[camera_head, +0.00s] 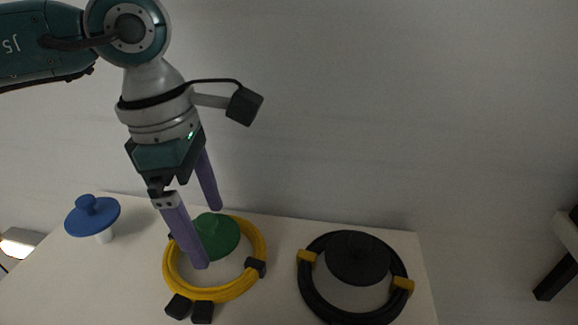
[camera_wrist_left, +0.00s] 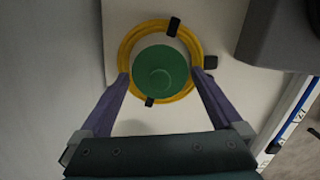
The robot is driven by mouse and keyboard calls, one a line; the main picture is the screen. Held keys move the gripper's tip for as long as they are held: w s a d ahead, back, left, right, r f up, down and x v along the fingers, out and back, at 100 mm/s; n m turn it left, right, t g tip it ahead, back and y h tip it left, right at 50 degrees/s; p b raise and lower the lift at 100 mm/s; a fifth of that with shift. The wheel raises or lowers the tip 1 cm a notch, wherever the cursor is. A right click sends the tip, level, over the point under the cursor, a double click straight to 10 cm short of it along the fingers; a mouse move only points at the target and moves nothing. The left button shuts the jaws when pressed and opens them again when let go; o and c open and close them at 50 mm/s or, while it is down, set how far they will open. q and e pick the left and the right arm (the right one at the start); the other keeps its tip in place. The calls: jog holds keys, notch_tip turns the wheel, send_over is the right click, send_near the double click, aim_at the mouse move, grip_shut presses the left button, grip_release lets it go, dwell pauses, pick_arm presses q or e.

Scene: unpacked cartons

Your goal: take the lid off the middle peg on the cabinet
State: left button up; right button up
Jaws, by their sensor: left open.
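The green lid (camera_head: 222,232) is a round disc with a knob, on the middle peg of the white cabinet (camera_head: 283,263); the peg under it is hidden. A yellow ring (camera_head: 258,238) with black blocks lies around it. My left gripper (camera_head: 208,236) points down, open and empty, with one purple finger in front of the lid and one behind. In the left wrist view the green lid (camera_wrist_left: 160,70) shows between the open fingertips (camera_wrist_left: 160,76); I cannot tell whether they touch it. My right gripper is not in view.
A blue lid (camera_head: 92,215) sits on a white peg at the left. A black lid (camera_head: 356,258) sits at the right inside a black ring (camera_head: 308,282) with yellow blocks. A plain wall (camera_head: 400,120) rises behind the cabinet.

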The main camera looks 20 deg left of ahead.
pick_arm(q)
jog(key=shift+f, duration=0.25)
jog(key=shift+r, duration=0.1)
jog(key=c, duration=1)
